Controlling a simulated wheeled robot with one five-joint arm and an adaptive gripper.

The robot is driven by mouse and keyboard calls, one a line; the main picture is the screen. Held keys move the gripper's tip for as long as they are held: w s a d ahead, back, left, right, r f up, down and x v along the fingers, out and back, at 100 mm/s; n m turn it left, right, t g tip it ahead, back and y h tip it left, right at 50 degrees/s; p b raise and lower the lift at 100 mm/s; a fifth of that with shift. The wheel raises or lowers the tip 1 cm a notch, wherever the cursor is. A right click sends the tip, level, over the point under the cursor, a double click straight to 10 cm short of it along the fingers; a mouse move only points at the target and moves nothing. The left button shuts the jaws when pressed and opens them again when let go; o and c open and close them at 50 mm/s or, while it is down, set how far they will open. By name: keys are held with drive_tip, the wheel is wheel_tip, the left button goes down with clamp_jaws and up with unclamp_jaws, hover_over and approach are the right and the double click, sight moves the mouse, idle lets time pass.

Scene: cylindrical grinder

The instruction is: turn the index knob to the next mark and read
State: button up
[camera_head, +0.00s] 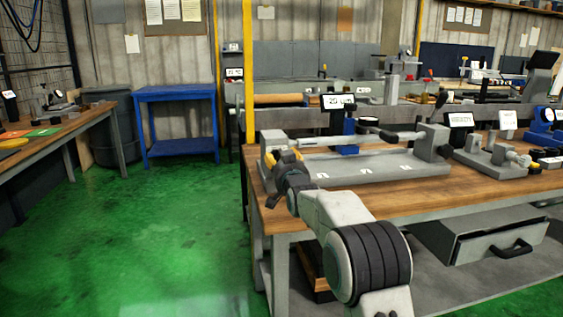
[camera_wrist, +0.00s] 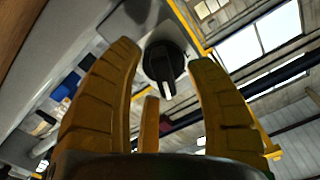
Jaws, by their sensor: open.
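The index knob (camera_wrist: 164,62) is round and black with a raised bar and a pale mark at the bar's lower end in the wrist view. It sits on a grey housing (camera_wrist: 129,22). My gripper (camera_wrist: 165,56) is open, with yellow fingers spread on either side of the knob and a third finger below it. I see no finger clearly touching the knob. In the head view my gripper (camera_head: 285,160) is at the left end of a grey bench fixture (camera_head: 385,178); the knob is hidden there. A small display (camera_head: 339,101) stands behind the fixture, its text too small to read surely.
The fixture stands on a wooden-topped workbench (camera_head: 510,187) with other instruments to the right. An open drawer (camera_head: 480,235) juts out below. A blue table (camera_head: 177,95) stands at the back left. The green floor (camera_head: 150,230) to the left is clear.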

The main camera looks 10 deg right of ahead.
drive_tip(key=shift+w, duration=0.2)
idle(0.3)
clamp_jaws()
